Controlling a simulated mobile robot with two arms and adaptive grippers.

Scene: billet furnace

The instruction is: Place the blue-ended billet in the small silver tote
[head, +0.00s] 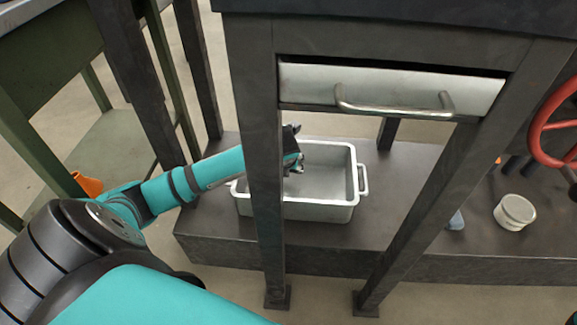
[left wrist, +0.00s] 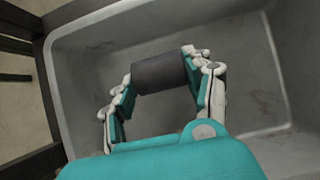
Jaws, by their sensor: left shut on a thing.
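The small silver tote (head: 318,211) stands on a dark low platform, behind the legs of a dark frame. It is open at the top and has side handles. In the left wrist view its grey inside (left wrist: 262,95) fills most of the picture. My left gripper (head: 296,163) is over the tote, partly hidden by a frame leg. In the left wrist view my left gripper (left wrist: 160,84) is shut on a dark grey cylindrical billet (left wrist: 158,72), held across its fingers. No blue end shows on it. Its exact height above the tote floor is unclear. My right gripper is not in view.
A dark frame leg (head: 262,200) stands before the tote's left part, and a slanting leg (head: 420,210) is to its right. A drawer (head: 395,88) with a bar handle is above. A pale round container (head: 514,212) and a red wheel (head: 540,130) are right.

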